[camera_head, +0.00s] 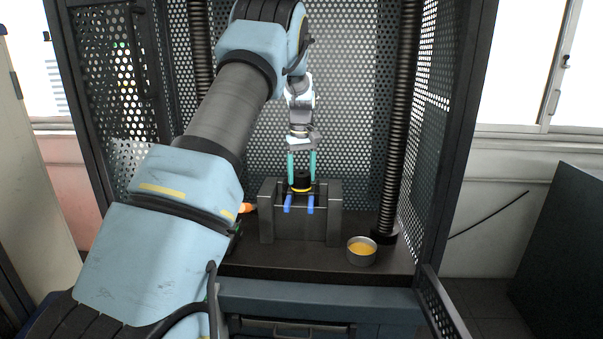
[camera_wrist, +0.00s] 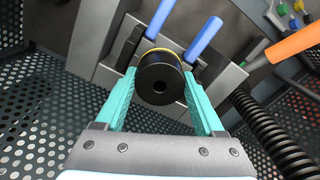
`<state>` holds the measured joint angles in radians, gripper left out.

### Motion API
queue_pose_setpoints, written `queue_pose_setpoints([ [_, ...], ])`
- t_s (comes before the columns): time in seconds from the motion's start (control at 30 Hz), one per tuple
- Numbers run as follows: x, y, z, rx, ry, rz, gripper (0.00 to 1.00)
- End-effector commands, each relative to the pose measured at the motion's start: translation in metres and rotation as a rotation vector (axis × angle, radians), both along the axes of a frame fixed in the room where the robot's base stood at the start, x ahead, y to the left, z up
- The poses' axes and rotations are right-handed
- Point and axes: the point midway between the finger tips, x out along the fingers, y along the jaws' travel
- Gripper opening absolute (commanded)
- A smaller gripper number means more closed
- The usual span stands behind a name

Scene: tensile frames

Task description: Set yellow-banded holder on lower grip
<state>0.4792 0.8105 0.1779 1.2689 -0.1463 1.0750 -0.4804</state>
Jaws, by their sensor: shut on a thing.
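The yellow-banded holder (camera_head: 301,181) is a black cylinder with a yellow band near its bottom. In the wrist view the holder (camera_wrist: 160,82) shows its round black end with a small centre hole. My gripper (camera_head: 302,168) has teal fingers, one on each side of the holder, shut on it. The wrist view shows the same gripper (camera_wrist: 160,95) around it. The lower grip (camera_head: 326,216) is a dark grey block with two blue-ended handles (camera_head: 288,203) at its front. The holder is at the middle of the grip, between its raised sides. Whether it rests on the grip cannot be told.
A round tin with yellow contents (camera_head: 361,251) stands right of the grip. Ribbed columns (camera_head: 402,120) rise on both sides inside the perforated frame. An orange handle (camera_head: 246,208) lies left of the grip; it also shows in the wrist view (camera_wrist: 296,42).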

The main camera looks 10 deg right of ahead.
Motion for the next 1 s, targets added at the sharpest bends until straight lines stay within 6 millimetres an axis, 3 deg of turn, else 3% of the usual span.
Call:
queue_pose_setpoints([
  [0.2,0.001,0.0,0.0,-0.001,-0.003,0.0,0.0],
  [0.23,0.001,0.0,0.0,-0.001,-0.003,0.0,0.74],
  [0.47,0.0,0.0,-0.001,-0.001,-0.002,0.0,1.0],
  [0.73,0.0,-0.001,0.004,-0.001,0.0,-0.001,1.0],
  [1.0,0.001,0.0,0.052,-0.003,-0.007,-0.001,1.0],
])
